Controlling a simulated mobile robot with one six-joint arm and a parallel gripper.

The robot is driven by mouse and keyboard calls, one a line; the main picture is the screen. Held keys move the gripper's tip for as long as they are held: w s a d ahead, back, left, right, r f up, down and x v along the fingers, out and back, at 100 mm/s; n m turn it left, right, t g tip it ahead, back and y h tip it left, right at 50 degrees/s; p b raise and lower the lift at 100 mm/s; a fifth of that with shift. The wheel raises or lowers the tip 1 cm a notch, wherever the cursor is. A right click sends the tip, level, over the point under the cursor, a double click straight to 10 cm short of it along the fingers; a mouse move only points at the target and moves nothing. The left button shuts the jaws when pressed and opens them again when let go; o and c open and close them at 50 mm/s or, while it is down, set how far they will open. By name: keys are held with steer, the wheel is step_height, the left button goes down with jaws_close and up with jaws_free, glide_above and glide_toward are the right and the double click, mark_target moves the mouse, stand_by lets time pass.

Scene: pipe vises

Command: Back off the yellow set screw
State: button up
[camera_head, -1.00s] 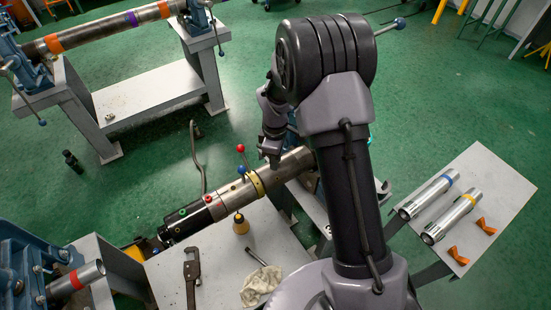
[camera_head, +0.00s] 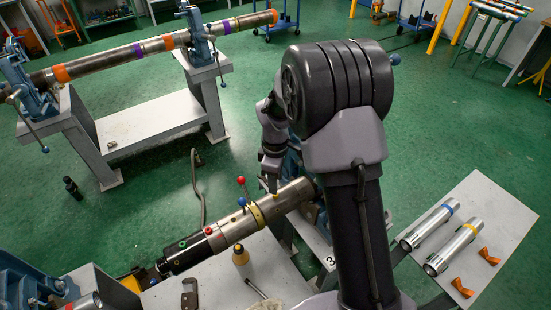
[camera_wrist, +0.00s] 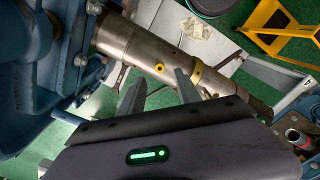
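A steel pipe (camera_head: 285,197) with a black end lies slanted, its right end toward a blue vise. It also crosses the wrist view (camera_wrist: 130,45). The yellow set screw (camera_wrist: 159,67) shows in the wrist view as a small round yellow knob on the pipe's side, left of a yellow collar (camera_wrist: 197,73). I cannot pick the screw out in the head view; the collar (camera_head: 257,215) shows there. My gripper (camera_wrist: 158,86) is open and empty, its fingers apart on either side of the screw in the picture. Whether they touch anything, I cannot tell. In the head view my gripper (camera_head: 271,182) is above the pipe.
Levers with a red ball (camera_head: 241,181) and a blue ball (camera_head: 242,201) rise beside the collar. A blue vise body (camera_wrist: 25,60) fills the wrist view's left. A table (camera_head: 500,205) at right holds two tubes and orange pieces.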

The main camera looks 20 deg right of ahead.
step_height(320, 180, up, 11)
steer(key=p, duration=0.2)
steer(key=shift+r, duration=0.15)
steer(key=s+a+f+m+t+y+b, duration=0.1)
steer(key=s+a+m+t+b, duration=0.1)
steer(key=s+m+b, duration=0.6)
steer(key=s+a+f+m+t+y+b, duration=0.1)
steer(key=s+m+b, duration=0.7)
steer(key=s, duration=0.9)
steer(key=a+t+b, duration=0.1)
steer(key=t, duration=0.1)
steer(key=shift+t, duration=0.4)
